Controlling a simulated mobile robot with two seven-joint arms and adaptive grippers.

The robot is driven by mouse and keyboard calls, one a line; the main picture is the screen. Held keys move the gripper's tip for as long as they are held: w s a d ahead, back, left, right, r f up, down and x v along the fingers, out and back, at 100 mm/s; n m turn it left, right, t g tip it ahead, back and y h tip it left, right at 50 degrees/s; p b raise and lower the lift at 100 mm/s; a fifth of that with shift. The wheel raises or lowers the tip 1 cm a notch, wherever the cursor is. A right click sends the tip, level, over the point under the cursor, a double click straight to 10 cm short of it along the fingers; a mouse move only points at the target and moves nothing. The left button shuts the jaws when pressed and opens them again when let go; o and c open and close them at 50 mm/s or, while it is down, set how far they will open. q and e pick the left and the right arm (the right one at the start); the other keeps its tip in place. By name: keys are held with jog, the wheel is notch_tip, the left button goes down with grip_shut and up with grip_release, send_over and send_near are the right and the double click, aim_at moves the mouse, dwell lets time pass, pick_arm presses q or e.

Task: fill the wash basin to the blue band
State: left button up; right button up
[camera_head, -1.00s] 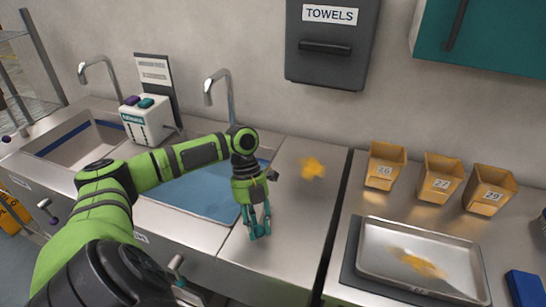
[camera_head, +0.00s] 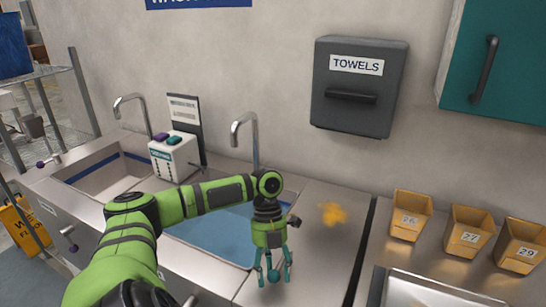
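The left wash basin (camera_head: 112,183) is a steel sink with a blue band (camera_head: 92,168) along its inner wall; its floor looks bare. The right basin holds a flat blue surface (camera_head: 215,237), partly hidden by my arm; I cannot make out a band there. A curved tap stands behind each basin, the left tap (camera_head: 133,98) and the right tap (camera_head: 241,124). No stream shows from either. My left gripper (camera_head: 274,277) hangs over the steel counter at the right basin's right edge, fingers apart and empty. My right gripper is out of view.
A white dispenser (camera_head: 172,160) with purple and teal buttons stands between the basins. Purple-knobbed levers (camera_head: 68,231) are on the front. A yellow patch (camera_head: 332,213) marks the counter. Numbered yellow bins (camera_head: 410,215) and a tray (camera_head: 420,290) are right. A towel box (camera_head: 358,88) hangs above.

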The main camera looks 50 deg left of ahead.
pick_arm(q)
jog(key=v, duration=1.2)
jog(key=shift+w, duration=0.1)
dwell(0.4)
